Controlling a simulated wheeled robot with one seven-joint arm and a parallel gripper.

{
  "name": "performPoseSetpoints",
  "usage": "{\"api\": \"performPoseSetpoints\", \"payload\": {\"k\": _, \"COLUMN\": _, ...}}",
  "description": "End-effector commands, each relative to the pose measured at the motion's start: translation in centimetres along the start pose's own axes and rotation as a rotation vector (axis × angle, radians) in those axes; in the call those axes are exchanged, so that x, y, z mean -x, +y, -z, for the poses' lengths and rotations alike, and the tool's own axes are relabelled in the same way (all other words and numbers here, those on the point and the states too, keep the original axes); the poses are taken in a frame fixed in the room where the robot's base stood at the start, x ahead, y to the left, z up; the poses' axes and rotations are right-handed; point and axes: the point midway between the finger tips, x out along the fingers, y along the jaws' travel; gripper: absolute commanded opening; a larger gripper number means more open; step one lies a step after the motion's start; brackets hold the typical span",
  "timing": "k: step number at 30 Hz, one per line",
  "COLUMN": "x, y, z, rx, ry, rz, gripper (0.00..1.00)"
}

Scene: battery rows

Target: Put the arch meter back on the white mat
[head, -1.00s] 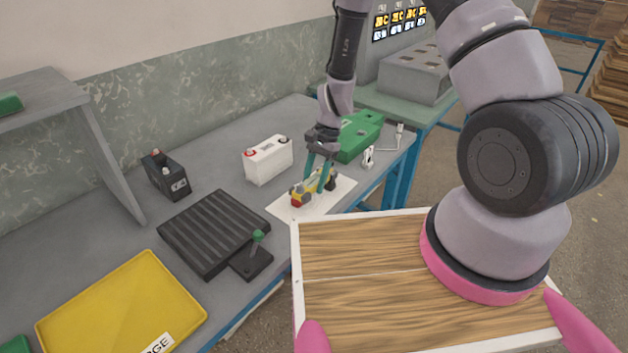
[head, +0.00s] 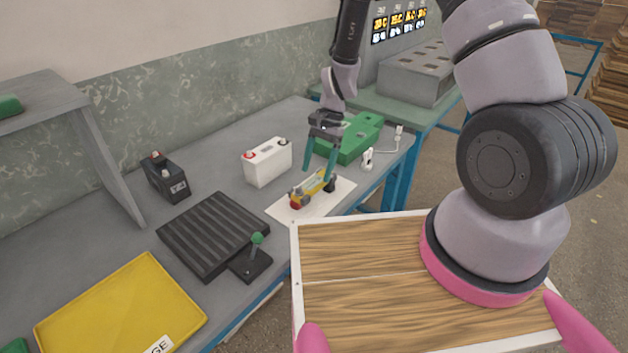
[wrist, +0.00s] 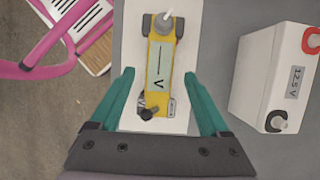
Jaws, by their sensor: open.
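The arch meter (head: 312,188) is a yellow piece with dark feet and a pale face marked V. It rests on the white mat (head: 285,211), and in the wrist view the meter (wrist: 161,75) lies within the mat (wrist: 187,20). My gripper (head: 320,172) is open above the meter. In the wrist view its green fingers (wrist: 160,88) stand apart on both sides of the meter, with gaps to it. The meter's underside is hidden.
A white battery (head: 268,162) stands close behind the mat. A green case (head: 358,138) and a small white clamp (head: 367,158) are to the right. A black ribbed tray (head: 213,235), a dark battery (head: 166,178) and a yellow tray (head: 120,305) are to the left.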

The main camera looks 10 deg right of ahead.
Motion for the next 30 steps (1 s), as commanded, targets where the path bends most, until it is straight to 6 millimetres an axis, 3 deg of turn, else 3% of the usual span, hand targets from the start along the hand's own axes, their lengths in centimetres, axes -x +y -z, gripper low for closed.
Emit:
{"api": "performPoseSetpoints", "payload": {"k": 3, "x": 2.8, "y": -0.1, "z": 0.0, "rx": 0.000, "ry": 0.003, "rz": 0.004, "gripper": 0.80}}
{"api": "performPoseSetpoints", "payload": {"k": 9, "x": 6.1, "y": -0.1, "z": 0.1, "rx": -0.001, "ry": 0.002, "rz": 0.003, "gripper": 0.80}}
{"api": "performPoseSetpoints", "payload": {"k": 21, "x": 8.6, "y": 0.1, "z": -0.1, "rx": 0.010, "ry": 0.010, "rz": 0.014, "gripper": 0.80}}
{"api": "performPoseSetpoints", "payload": {"k": 23, "x": 10.3, "y": 0.1, "z": -0.4, "rx": 0.026, "ry": 0.025, "rz": 0.035, "gripper": 0.80}}
{"api": "performPoseSetpoints", "payload": {"k": 26, "x": 14.5, "y": 0.7, "z": -1.1, "rx": 0.074, "ry": 0.069, "rz": 0.087, "gripper": 0.80}}
{"api": "performPoseSetpoints", "payload": {"k": 30, "x": 21.5, "y": 2.6, "z": -2.8, "rx": 0.157, "ry": 0.157, "rz": 0.171, "gripper": 0.80}}
